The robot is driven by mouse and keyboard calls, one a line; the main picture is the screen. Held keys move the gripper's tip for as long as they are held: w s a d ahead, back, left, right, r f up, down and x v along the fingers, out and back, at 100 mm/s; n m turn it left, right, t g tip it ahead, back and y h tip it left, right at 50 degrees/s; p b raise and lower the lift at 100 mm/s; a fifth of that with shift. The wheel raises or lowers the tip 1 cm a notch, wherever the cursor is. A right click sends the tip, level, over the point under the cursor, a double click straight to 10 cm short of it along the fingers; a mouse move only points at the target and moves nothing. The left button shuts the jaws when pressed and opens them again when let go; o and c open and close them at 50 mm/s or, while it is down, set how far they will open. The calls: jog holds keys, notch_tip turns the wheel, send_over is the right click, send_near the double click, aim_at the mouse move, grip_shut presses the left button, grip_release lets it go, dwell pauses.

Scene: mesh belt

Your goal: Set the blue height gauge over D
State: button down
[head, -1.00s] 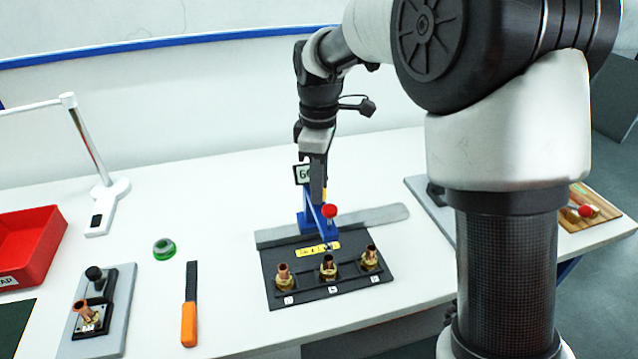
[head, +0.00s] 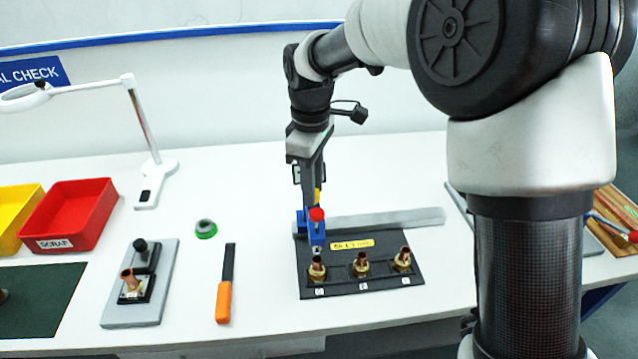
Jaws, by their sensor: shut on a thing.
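The blue height gauge (head: 318,236), with a red knob on top, is at the back left of the black plate (head: 376,240). My gripper (head: 309,190) points down and is shut on the gauge's upper part. Its fingers hide some of the gauge. Three copper-and-brass fittings stand in a row on the plate: a left one (head: 317,267), a middle one (head: 361,265) and a right one (head: 403,260). Each has a small white tag in front, too small to read. The gauge is behind the left fitting. I cannot tell whether its base touches the surface.
A grey flat bar (head: 385,218) lies behind the plate. Left of the plate are an orange-handled tool (head: 224,300), a green ring (head: 206,229) and a grey fixture (head: 150,311) with a copper fitting. A red bin (head: 68,212) and a magnifier lamp (head: 156,185) stand further left.

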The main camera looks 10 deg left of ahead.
jog(key=c, duration=1.5)
grip_release()
jog(key=shift+s+a, duration=0.15)
jog(key=shift+a, duration=0.2)
jog(key=shift+o, duration=0.2)
jog(key=shift+d, duration=0.1)
jog(key=shift+r, duration=0.1)
jog(key=shift+r, duration=0.35)
notch_tip(320, 180, up, 17)
jog(key=p, duration=0.1)
jog(key=shift+f, duration=0.2)
